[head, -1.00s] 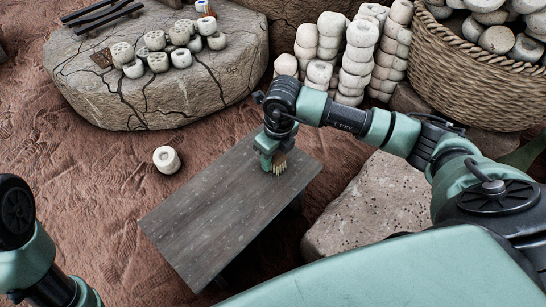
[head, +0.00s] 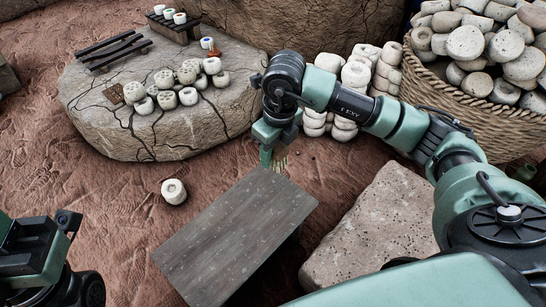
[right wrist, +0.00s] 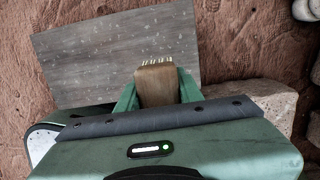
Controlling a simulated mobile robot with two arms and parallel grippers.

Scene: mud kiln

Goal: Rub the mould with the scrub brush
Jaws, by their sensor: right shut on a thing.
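My right gripper (head: 268,150) is shut on the scrub brush (head: 281,161), at the far end of a grey plank bench. In the right wrist view the brush (right wrist: 157,84) has a brown wooden block and pale bristles, with a gripper finger on each side. The bristles show against the bench top, and I cannot tell the gap. Several pale round moulds with hollow tops (head: 188,96) stand on a cracked stone slab. One pale mould (head: 173,191) stands alone on the ground left of the bench, apart from the brush. My left gripper (head: 38,245) is partly cut off at lower left.
The grey bench (head: 235,235) has a bare top. The cracked stone slab (head: 120,125) lies behind it, with dark racks (head: 115,50). A wicker basket of pale rounds (head: 460,110) and a rough stone block (head: 375,220) are at right. Open reddish ground lies left of the bench.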

